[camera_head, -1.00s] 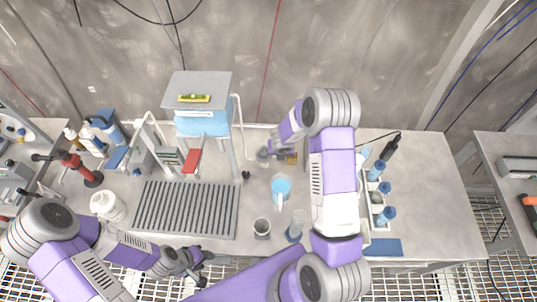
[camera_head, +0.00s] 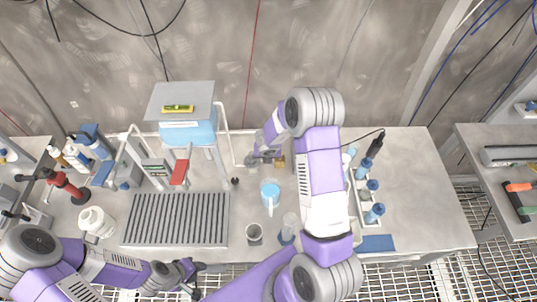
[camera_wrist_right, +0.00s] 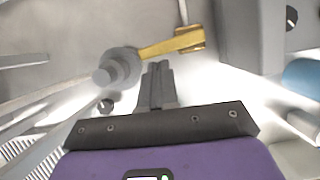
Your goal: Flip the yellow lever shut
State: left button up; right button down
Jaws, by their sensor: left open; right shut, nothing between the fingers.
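The yellow lever (camera_wrist_right: 174,44) shows in the right wrist view, reaching to the right from a round grey valve body (camera_wrist_right: 114,70). In the head view its yellow end (camera_head: 281,161) shows beside my right forearm, at the back of the bench. My right gripper (camera_wrist_right: 158,66) is shut and empty. Its fingertips are just below the lever in the wrist view, close to the valve body; I cannot tell whether they touch. My left gripper (camera_head: 198,267) is open and empty near the bench's front edge.
Left of the valve stands a raised shelf (camera_head: 180,96) with a blue tank. A ribbed drain panel (camera_head: 177,220), a blue jug (camera_head: 270,194) and a grey cup (camera_head: 254,234) are in front. A rack of blue-capped bottles (camera_head: 366,199) is right of my right arm.

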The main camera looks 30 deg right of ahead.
jog(key=p+v, duration=0.4)
jog(key=v, duration=0.4)
jog(key=shift+s+d, duration=0.15)
